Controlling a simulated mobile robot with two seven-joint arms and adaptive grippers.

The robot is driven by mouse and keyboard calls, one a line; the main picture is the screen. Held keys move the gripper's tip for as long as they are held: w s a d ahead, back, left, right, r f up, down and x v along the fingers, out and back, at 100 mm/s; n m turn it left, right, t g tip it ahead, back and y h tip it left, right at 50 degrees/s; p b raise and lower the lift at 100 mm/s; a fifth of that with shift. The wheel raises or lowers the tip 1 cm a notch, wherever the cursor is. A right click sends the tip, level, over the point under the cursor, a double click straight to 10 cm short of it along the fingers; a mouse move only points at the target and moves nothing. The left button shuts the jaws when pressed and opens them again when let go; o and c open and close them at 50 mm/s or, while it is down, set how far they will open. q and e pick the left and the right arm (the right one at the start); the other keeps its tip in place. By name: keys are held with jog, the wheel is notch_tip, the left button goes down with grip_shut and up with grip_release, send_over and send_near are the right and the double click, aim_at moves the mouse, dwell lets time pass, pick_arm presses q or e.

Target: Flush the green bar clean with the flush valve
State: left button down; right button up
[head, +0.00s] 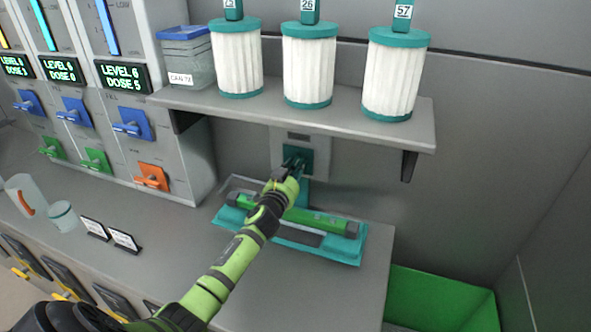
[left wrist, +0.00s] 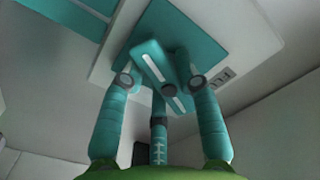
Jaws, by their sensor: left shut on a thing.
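The green bar (head: 322,220) lies across a teal tray (head: 331,249) on the counter, below the wall panel. The middle of the bar is partly hidden by my left arm. The flush valve is a teal fitting (head: 300,158) on a grey wall plate under the shelf. In the left wrist view its teal handle (left wrist: 160,75) sits between my fingers, next to a label that partly reads "FL". My left gripper (head: 291,172) is shut on this handle; it also shows in the left wrist view (left wrist: 160,85). My right gripper is not in view.
A shelf (head: 330,125) above holds several white filter cartridges (head: 309,72) and a clear lidded container (head: 188,62). Dispensers with blue, green and orange valves (head: 152,177) stand at left. Cups (head: 62,216) and small cards (head: 125,240) sit on the counter. A green bin (head: 440,300) is at lower right.

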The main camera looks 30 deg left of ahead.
pick_arm(q)
jog(key=m, duration=0.6)
jog(key=shift+a, duration=0.25)
jog(key=m, duration=0.6)
jog(key=shift+s+a+b, duration=0.1)
jog(key=shift+b, duration=0.25)
jog(key=c, duration=0.9)
grip_release()
jog(key=v, duration=1.2)
jog(key=shift+s, duration=0.1)
